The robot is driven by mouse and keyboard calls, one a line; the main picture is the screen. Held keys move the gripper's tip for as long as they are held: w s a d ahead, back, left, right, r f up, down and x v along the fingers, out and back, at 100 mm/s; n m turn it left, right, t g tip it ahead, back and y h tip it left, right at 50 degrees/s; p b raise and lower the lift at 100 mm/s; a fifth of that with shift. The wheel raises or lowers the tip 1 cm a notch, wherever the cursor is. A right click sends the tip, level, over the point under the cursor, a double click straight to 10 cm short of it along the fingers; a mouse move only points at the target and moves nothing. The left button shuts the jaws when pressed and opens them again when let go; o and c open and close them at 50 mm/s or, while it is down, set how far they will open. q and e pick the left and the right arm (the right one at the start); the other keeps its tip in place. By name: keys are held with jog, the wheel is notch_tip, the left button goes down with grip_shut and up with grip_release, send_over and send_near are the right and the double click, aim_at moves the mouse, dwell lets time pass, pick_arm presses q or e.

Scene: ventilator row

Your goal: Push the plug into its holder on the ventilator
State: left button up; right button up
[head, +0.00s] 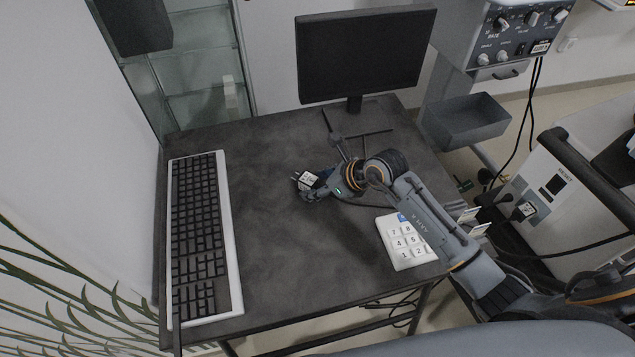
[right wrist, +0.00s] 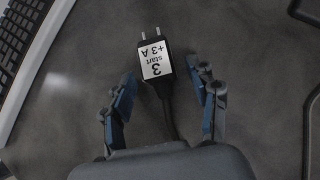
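In the head view the plug's label (head: 308,179) shows at my right gripper (head: 306,188). In the right wrist view my right gripper (right wrist: 167,80) has its fingers apart, one on each side of the plug's cable end, with gaps to both. The plug's pins point away from the palm and its cable runs back between the fingers. I cannot tell which part is the holder. My left gripper is not in view.
A keyboard (head: 200,230), a monitor (head: 365,52) and a white keypad (head: 402,240) stand on the table (head: 270,260). At right, a white machine (head: 590,190) bears another labelled plug (head: 524,210). A knobbed panel (head: 515,30) and a grey bin (head: 468,120) are behind.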

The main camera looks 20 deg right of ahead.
jog(key=shift+d+r, duration=0.1)
jog(key=s+d+r+p, duration=0.2)
jog(key=s+r, duration=0.1)
jog(key=r, duration=0.5)
jog(key=s+d+r+p, duration=0.3)
jog(key=r, duration=0.5)
jog(key=shift+d+r, duration=0.2)
jog(key=shift+r, duration=0.05)
jog(key=shift+s, duration=0.1)
dwell(0.5)
